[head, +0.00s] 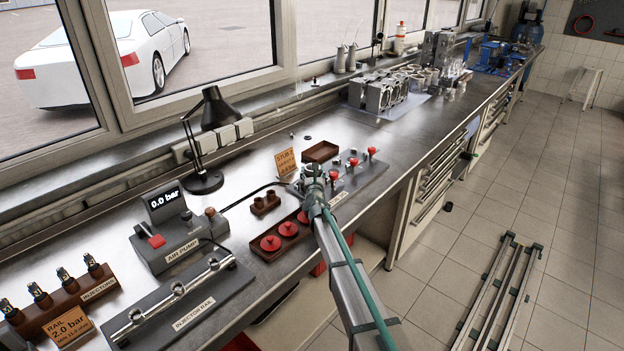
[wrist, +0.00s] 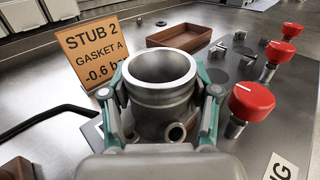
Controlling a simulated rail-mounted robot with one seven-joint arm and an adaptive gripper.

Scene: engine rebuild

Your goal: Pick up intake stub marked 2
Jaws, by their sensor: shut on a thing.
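The intake stub (wrist: 162,95), a grey metal ring-like cylinder with an open top and a small side port, stands upright between my fingers in the wrist view. My gripper (wrist: 162,100) is shut on it, one green-edged finger on each side. In the head view my gripper (head: 312,180) is over the bench at the near end of the row of red knobs and mostly hides the stub. An orange card (wrist: 90,52) reading STUB 2, GASKET A, -0.6 b stands behind it on the left. The stub's underside is hidden, so I cannot tell if it touches the plate below.
Red knobs (wrist: 252,101) stand close on the right. An empty brown tray (wrist: 187,37) lies behind. In the head view, a brown rack with red caps (head: 288,229) and a small brown holder (head: 265,204) lie left of my gripper. The air pump (head: 180,243) is farther left.

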